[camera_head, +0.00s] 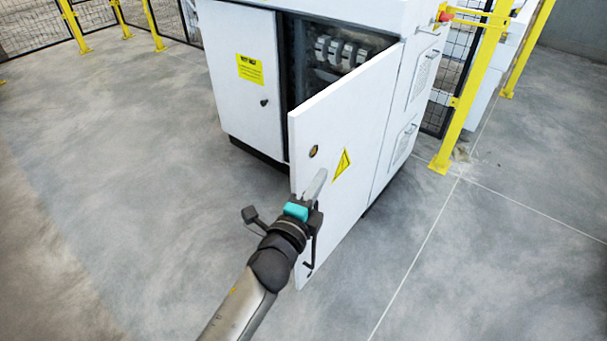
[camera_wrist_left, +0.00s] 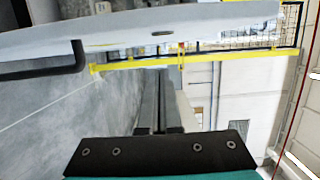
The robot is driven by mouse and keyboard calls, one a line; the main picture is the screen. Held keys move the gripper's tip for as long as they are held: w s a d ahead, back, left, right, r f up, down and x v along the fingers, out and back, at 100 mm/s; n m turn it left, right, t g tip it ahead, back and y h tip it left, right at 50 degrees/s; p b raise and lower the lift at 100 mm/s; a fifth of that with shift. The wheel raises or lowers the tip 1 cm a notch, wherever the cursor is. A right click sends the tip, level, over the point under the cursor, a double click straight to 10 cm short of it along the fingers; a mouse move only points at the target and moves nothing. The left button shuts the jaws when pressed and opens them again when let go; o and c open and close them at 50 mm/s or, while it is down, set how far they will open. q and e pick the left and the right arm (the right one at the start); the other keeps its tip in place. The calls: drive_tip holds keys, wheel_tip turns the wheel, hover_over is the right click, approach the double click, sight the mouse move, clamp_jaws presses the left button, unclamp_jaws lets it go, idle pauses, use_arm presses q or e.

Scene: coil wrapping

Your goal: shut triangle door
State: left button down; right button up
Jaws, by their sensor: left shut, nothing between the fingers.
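The triangle door (camera_head: 343,140) is a white panel with a yellow triangle sign. It stands open from the white cabinet and swings out toward me. In the left wrist view the door (camera_wrist_left: 200,22) crosses the top of the picture, with a dark handle (camera_wrist_left: 50,65) at the left. My left gripper (camera_head: 317,185) is shut and empty, and in the head view it overlaps the lower part of the door near its free edge. Its shut fingers (camera_wrist_left: 160,105) also show in the left wrist view. I cannot tell if they touch the door. My right gripper is not in view.
The cabinet's other door (camera_head: 243,80) with a yellow label is shut. Dark machinery (camera_head: 340,52) shows inside the opening. A yellow post (camera_head: 462,100) and mesh fence stand to the right. The grey floor (camera_head: 110,180) is clear on the left.

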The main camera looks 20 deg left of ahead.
sight(303, 173)
use_arm(q)
drive_tip(key=shift+w+a, duration=0.35)
drive_tip(key=shift+a, duration=0.6)
drive_tip(key=shift+w+a, duration=0.3)
drive_tip(key=shift+a, duration=0.6)
drive_tip(key=shift+a, duration=0.1)
